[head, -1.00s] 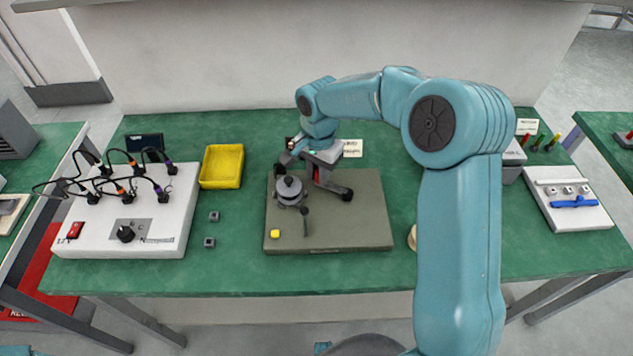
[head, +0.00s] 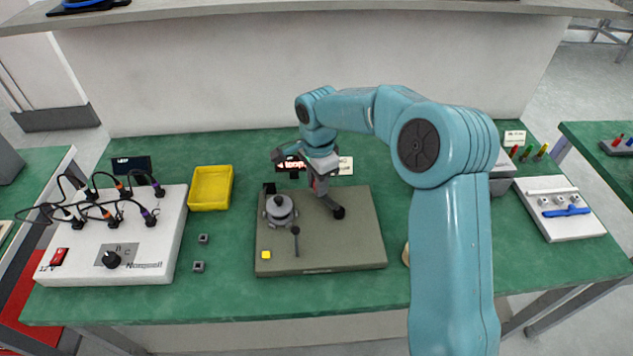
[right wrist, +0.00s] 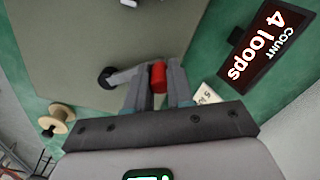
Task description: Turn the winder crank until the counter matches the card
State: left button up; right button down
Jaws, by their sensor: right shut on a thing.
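The winder is an olive base plate (head: 350,250) on the green bench with a grey round spool former (head: 279,210) at its left. A crank arm with a dark hub (head: 338,212) sits right of it; hub and arm also show in the right wrist view (right wrist: 107,78). My right gripper (head: 318,183) is shut on the crank's red handle (right wrist: 158,77). The counter (right wrist: 261,44) reads "COUNT 4 loops"; my arm partly covers it in the head view (head: 288,165). The white card (right wrist: 207,95) is partly hidden by the gripper; a 5 seems to show. My left gripper is not in view.
A white panel (head: 75,265) with black cables and a yellow tray (head: 211,188) stand left. Two small grey blocks (head: 199,267) lie between panel and winder. A wooden spool (right wrist: 57,119) lies right of the winder. A white board with a blue handle (head: 567,212) is far right.

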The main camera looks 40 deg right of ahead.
jog(key=c, duration=1)
grip_release()
notch_tip(320, 180, up, 16)
jog(key=p, duration=0.1)
jog(key=shift+r+p, duration=0.2)
jog(key=shift+p, duration=0.15)
jog(key=shift+s, duration=0.1)
